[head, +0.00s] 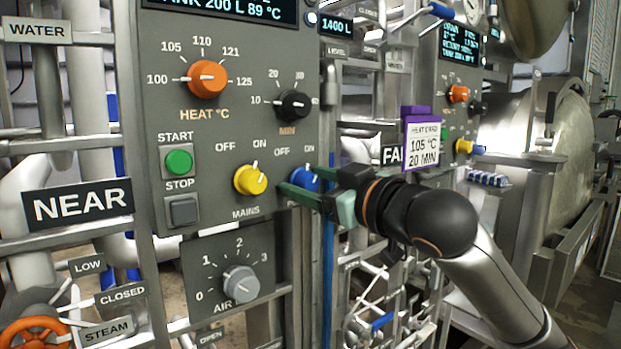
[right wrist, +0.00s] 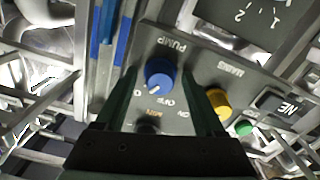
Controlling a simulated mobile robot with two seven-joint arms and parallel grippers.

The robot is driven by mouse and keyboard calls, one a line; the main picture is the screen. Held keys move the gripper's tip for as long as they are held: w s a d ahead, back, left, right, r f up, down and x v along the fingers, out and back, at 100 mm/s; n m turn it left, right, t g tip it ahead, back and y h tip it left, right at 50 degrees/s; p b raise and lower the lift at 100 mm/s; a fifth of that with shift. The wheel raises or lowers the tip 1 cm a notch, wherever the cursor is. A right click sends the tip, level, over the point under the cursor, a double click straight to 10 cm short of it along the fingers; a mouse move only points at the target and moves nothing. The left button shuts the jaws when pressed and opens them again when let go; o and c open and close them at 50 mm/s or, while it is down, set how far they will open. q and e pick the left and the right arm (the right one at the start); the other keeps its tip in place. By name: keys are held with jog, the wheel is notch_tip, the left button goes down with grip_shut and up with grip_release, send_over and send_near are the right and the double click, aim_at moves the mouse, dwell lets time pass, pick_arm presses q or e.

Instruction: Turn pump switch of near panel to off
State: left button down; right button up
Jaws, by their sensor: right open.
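The pump switch is a blue knob (head: 305,179) at the lower right of the near panel (head: 225,135), right of the yellow mains knob (head: 250,179). Its white mark points up toward ON in the head view. My right gripper (head: 303,183) is open, its green fingers reaching to the panel around the knob, which they partly hide. In the right wrist view the blue knob (right wrist: 160,73) sits between the two fingers (right wrist: 160,80), with a gap seen on each side. Its mark points down-left there, away from the OFF label. My left gripper is not in view.
The panel also bears an orange heat knob (head: 207,79), a black minutes knob (head: 293,104), a green start button (head: 179,161) and a grey air knob (head: 240,284). Pipes and rails crowd the area below.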

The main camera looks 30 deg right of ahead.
jog(key=shift+c, duration=0.2)
grip_shut()
dwell(0.4)
